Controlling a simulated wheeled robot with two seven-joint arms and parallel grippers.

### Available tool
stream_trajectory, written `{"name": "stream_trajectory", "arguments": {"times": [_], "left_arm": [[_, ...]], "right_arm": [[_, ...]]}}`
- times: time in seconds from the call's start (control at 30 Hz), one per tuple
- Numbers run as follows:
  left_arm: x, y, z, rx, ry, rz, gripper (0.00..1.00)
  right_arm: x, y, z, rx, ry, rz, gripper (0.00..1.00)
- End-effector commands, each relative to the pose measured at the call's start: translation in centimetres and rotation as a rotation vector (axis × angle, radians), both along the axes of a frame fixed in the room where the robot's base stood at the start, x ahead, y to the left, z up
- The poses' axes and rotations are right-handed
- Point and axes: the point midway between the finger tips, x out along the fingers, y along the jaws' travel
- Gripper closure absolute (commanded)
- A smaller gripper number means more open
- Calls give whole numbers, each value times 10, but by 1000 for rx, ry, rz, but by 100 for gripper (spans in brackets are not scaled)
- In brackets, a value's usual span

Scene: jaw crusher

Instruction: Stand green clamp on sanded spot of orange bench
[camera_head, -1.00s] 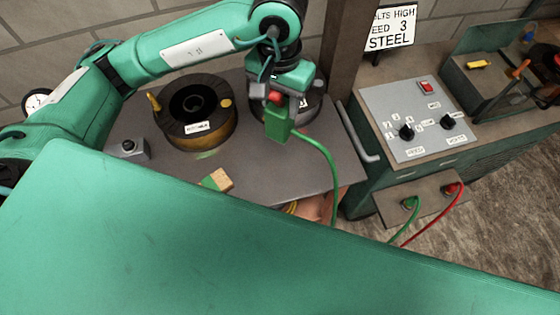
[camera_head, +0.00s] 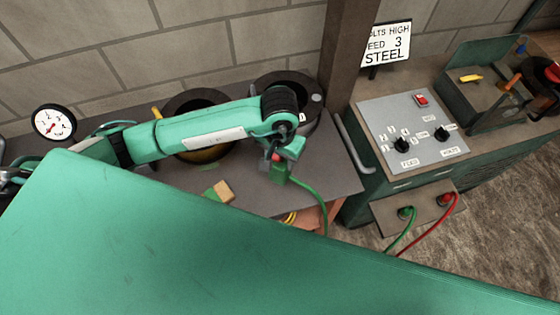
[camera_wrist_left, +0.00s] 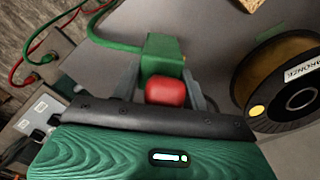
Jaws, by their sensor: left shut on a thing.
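The green clamp (camera_head: 279,176) is a small block with a red part and a green cable trailing from it. My left gripper (camera_head: 275,160) is shut on it, above the right part of the grey top. In the left wrist view the fingers (camera_wrist_left: 166,95) flank the red part, and the clamp's green body (camera_wrist_left: 162,55) lies beyond them. An orange surface (camera_head: 309,218) shows only as a sliver below the grey top's front edge; the rest is hidden, and I see no sanded spot. My right gripper is not in view.
A wood-and-green block (camera_head: 221,192) lies on the grey top (camera_head: 262,198). Two dark spools (camera_head: 198,100) stand behind, partly covered by my arm. A welder panel (camera_head: 412,128) and red and green cables (camera_head: 425,222) are at right. A brown post (camera_head: 345,65) rises behind.

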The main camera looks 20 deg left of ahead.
Motion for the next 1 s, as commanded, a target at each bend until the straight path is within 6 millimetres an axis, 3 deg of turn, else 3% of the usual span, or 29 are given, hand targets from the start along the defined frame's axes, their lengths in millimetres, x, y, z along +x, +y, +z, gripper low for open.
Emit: {"name": "stream_trajectory", "arguments": {"times": [0.4,0.77,0.8,0.9,1.0], "left_arm": [[0,-1,-39,-1,0,0,100],[0,0,-43,-1,-2,-1,100],[0,0,-43,0,-1,-1,51],[0,0,-42,0,0,-1,33],[0,0,-42,0,0,-1,33]], "right_arm": [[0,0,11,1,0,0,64],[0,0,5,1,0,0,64],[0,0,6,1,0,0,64],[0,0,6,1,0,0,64],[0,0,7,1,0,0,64]]}}
